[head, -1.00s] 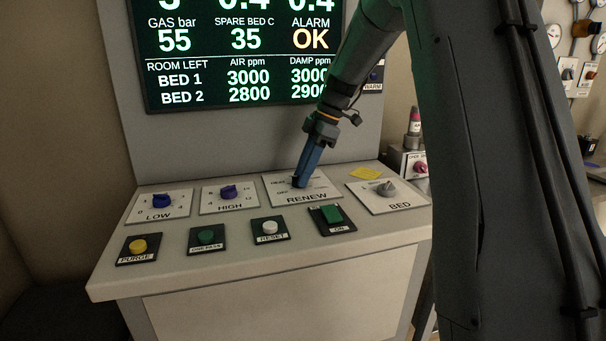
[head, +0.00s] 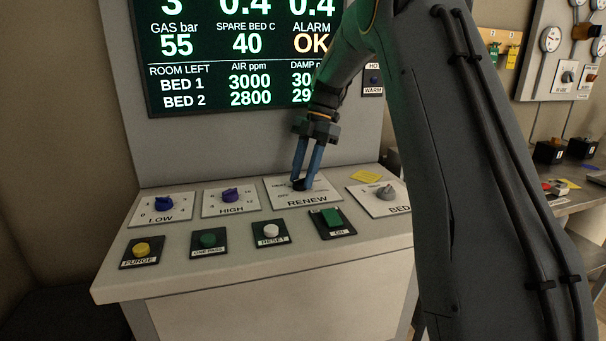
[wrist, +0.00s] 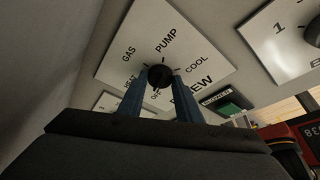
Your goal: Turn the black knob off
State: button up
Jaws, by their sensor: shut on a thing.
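The black knob (head: 299,186) sits on the white RENEW plate (head: 318,196) on the sloped console. In the wrist view the knob (wrist: 160,77) shows between my two blue fingertips, with GAS, PUMP, COOL, HEAT and OFF printed around it on the plate (wrist: 190,45). My gripper (head: 304,180) reaches down from above and is shut on the knob, one finger on each side. The fingers partly hide the knob and the lettering near it. I cannot clearly tell which label its pointer faces.
Blue LOW (head: 163,203) and HIGH (head: 230,195) knobs stand to the left, and a grey BED knob (head: 386,192) to the right. The screen (head: 240,60) rises behind.

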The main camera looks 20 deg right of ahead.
jog(key=shift+f, duration=0.15)
jog(key=o, duration=1)
jog(key=shift+o, duration=0.2)
